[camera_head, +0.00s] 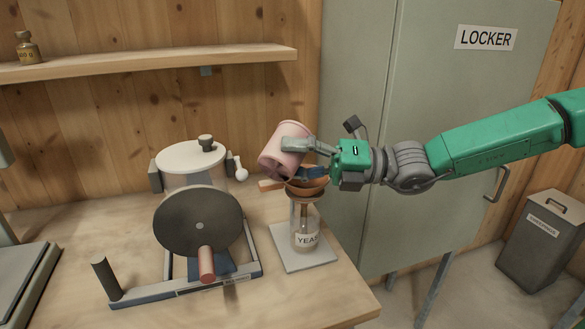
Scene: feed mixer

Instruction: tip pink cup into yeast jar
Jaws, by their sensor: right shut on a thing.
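The pink cup (282,147) is tilted in the air, its mouth facing down and left, above and slightly left of the yeast jar. My right gripper (303,158) is shut on the cup from the right side. The clear yeast jar (304,226) stands upright on a pale square plate (289,255) and carries a YEAST label. A brown funnel (307,184) sits at its mouth, partly hidden by my gripper. Whether anything is leaving the cup cannot be told. My left gripper is not in view.
A mixer with a white lidded drum (190,157), dark disc (198,221) and red handle (206,264) stands left of the jar. A small bottle (27,48) is on the wall shelf (150,62). A grey locker (440,120) stands behind, and a bin (541,243) at far right.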

